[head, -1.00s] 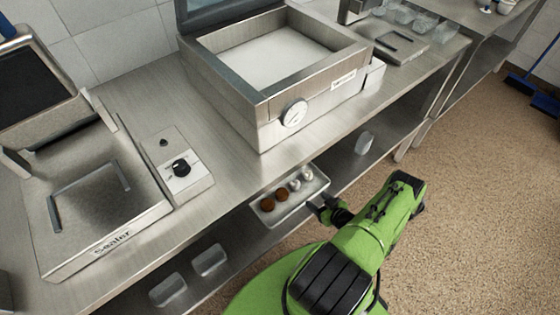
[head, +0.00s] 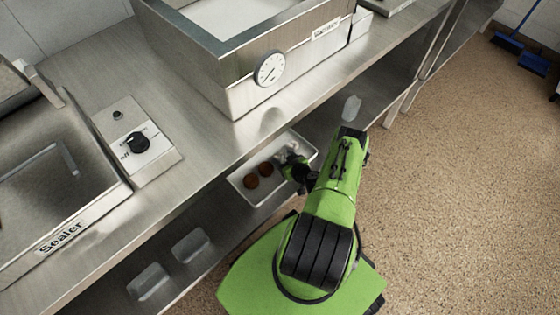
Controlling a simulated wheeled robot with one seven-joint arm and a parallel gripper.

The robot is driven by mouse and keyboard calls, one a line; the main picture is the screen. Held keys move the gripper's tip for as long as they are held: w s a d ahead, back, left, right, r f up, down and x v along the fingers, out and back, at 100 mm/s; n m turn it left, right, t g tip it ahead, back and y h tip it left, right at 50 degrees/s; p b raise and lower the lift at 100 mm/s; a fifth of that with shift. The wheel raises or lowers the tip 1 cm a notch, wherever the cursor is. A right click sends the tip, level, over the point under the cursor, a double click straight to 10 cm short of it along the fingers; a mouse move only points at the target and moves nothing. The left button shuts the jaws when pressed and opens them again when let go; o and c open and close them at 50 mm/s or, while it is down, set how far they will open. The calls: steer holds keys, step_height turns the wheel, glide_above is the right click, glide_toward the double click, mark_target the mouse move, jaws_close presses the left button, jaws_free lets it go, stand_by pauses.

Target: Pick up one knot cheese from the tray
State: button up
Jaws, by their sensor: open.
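A metal tray (head: 240,182) lies on the lower shelf under the counter in the head view. Two round brown pieces (head: 265,169) sit in its left part. Pale knot cheeses (head: 291,146) show at its right end, partly hidden by my gripper. My gripper (head: 290,165) is over the right part of the tray, beside the brown pieces. It is open and looks empty; its fingertips are small and dark. I cannot tell how high it is above the tray or whether it touches a cheese.
The counter edge (head: 205,185) overhangs the shelf close above the tray. Clear containers (head: 190,246) stand on the shelf to the left, and another (head: 351,107) stands to the right. A sealer (head: 62,215) and a vacuum machine (head: 245,88) stand on the counter.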

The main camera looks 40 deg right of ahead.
mark_target(282, 158)
steer(key=shift+x, duration=0.85)
steer(key=shift+s, duration=0.1)
steer(key=c, duration=0.8)
steer(key=shift+r, duration=0.1)
step_height(282, 158, up, 10)
steer(key=p, duration=0.5)
